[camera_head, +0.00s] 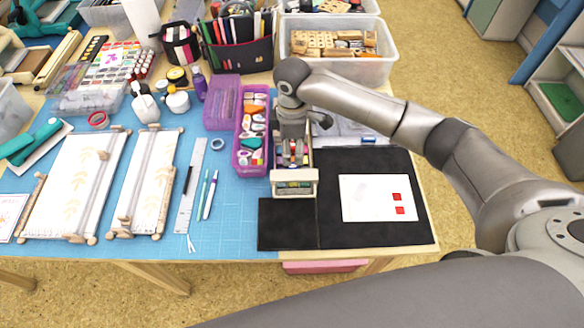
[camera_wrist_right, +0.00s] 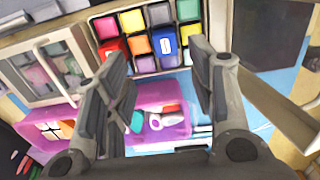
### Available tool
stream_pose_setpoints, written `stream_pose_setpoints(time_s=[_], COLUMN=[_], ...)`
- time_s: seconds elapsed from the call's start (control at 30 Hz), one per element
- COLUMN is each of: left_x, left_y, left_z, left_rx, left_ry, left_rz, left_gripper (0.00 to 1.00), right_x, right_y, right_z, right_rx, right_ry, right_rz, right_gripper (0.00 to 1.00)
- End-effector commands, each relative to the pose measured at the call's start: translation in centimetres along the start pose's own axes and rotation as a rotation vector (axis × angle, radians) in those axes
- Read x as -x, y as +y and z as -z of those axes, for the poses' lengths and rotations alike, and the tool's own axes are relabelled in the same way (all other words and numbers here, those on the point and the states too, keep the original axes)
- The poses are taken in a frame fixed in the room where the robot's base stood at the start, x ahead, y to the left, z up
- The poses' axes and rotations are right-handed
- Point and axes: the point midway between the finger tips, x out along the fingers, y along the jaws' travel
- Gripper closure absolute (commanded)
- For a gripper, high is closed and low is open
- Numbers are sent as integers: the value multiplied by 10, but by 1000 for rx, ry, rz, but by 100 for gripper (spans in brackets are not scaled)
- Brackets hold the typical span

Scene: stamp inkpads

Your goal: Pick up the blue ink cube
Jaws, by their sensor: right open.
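The blue ink cube (camera_wrist_right: 165,42) shows in the right wrist view. It sits among several coloured ink cubes in a tray, beside yellow, red and grey ones, and has a small white label. In the head view the narrow ink tray (camera_head: 294,178) stands beside the purple bin, and I cannot clearly make out the blue cube there. My right gripper (camera_wrist_right: 158,58) is open and empty, its fingers apart on either side of the blue cube's line of sight. In the head view the right gripper (camera_head: 292,128) points down over the back of the tray. My left gripper is not in view.
A purple bin (camera_head: 240,168) of small items stands close left of the tray. A black mat (camera_head: 380,232) with a white card (camera_head: 365,205) lies to the right. A clear box (camera_head: 345,68) of wooden stamps stands behind. The blue mat (camera_head: 225,232) has bare room in front.

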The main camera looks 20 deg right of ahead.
Motion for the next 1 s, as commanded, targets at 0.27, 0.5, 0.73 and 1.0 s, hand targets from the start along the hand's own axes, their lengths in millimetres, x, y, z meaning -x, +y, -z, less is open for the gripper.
stream_pose_setpoints(time_s=[0.27, 0.5, 0.73, 1.0], left_x=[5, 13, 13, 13], left_y=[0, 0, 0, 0], left_z=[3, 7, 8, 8], left_rx=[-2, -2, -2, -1], left_ry=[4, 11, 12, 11], left_rz=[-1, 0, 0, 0], left_gripper=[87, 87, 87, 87], right_x=[-24, -60, -70, -69], right_y=[-2, -8, -7, -7], right_z=[0, 0, -1, 0], right_rx=[1, 1, 1, 2], right_ry=[-1, -2, 0, 0], right_rz=[1, 2, -1, -1], right_gripper=[49, 49, 49, 68])
